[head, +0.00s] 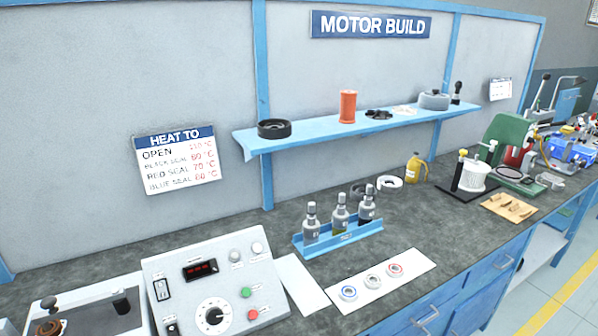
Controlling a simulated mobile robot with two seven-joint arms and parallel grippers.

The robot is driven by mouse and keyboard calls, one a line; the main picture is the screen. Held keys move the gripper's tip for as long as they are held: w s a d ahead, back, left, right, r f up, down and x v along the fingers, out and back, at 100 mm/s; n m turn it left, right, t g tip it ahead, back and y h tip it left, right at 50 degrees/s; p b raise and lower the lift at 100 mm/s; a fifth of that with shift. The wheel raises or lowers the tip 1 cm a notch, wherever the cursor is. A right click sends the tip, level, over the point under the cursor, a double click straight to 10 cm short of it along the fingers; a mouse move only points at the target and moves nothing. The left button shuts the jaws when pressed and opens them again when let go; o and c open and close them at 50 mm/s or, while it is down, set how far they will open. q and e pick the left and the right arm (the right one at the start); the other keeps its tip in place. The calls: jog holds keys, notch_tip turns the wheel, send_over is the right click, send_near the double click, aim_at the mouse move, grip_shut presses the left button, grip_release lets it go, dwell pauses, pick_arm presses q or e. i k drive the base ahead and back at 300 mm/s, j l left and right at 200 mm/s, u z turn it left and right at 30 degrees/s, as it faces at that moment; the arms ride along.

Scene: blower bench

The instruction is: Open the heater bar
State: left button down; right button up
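A grey heater control panel (197,262) stands at the lower left of the head view. It carries a display with red digits (200,268), a large dial (213,315), a green button (246,292) and a red button (253,314). Left of it is a white-topped unit (85,315), cut off by the bottom edge. A dark round knob (48,303) and a dark post (121,303) stand on this unit. I cannot clearly make out the heater bar or whether it is open. Neither of my grippers is in view.
A white card (382,282) holds three ring seals. A "HEAT TO" sign (177,159) and a blue shelf (345,130) are on the wall. The dark worktop (432,233) has clear room right of the rack.

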aim_at(54, 313)
jog(key=u, duration=1.55)
jog(key=j+u, duration=0.2)
jog(key=j, duration=0.15)
